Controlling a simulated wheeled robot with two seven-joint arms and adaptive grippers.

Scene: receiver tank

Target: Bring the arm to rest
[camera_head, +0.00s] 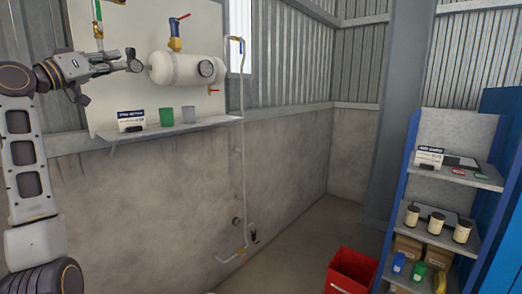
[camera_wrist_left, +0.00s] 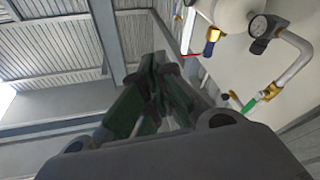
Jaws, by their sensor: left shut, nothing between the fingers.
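My left arm comes in from the left edge in the head view, in front of the wall panel. That view also shows a pressure gauge (camera_wrist_left: 260,28) and brass pipe fittings to the right, apart from the fingers. My right gripper does not show.
A wall shelf (camera_head: 185,130) holds a sign (camera_head: 131,121), a green cup (camera_head: 166,117) and a grey cup (camera_head: 189,115). A red bin (camera_head: 351,272) stands on the floor. A blue-framed rack (camera_head: 462,178) with jars and boxes is at right. The middle floor is clear.

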